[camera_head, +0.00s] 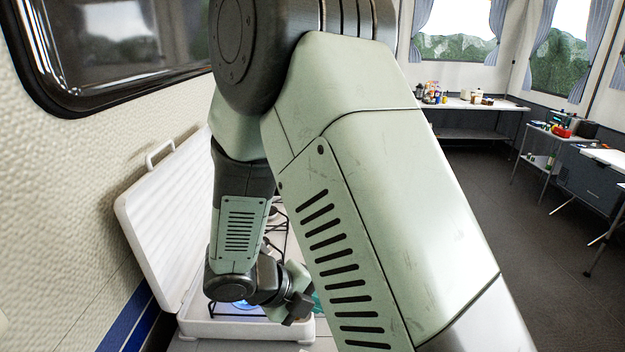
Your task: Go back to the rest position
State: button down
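My arm fills the middle of the view, raised and bent, with its far end folded down over a white open case that looks like a camp stove (205,328). My gripper (297,309) is small and dark, low over the right part of the case. Its fingers are too small and partly hidden to tell whether they are open or whether they hold anything. A bit of teal (318,301) shows beside it, mostly hidden behind my arm. A blue glow like a burner flame shows under the wrist, by a dark grate.
The case's white lid (165,225) stands open against the cream wall (60,200) on the left, below a dark-framed window (120,45). Far right, a shelf table (475,104) holds several small items, and more tables stand near it. The dark floor (490,190) between is clear.

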jog(key=s+d+r+m+g+y, duration=0.1)
jog(key=s+d+r+m, duration=0.3)
jog(key=r+m, duration=0.55)
jog(key=s+d+r+m+g+y, duration=0.15)
jog(key=d+r+m, duration=0.45)
jog(key=m, duration=0.6)
jog(key=s+r+m+t+y, duration=0.4)
jog(key=s+r+m, duration=0.6)
jog(key=m, duration=1.1)
jog(key=shift+s+r+y, duration=0.2)
jog(key=shift+s+y, duration=0.4)
jog(key=shift+y, duration=0.05)
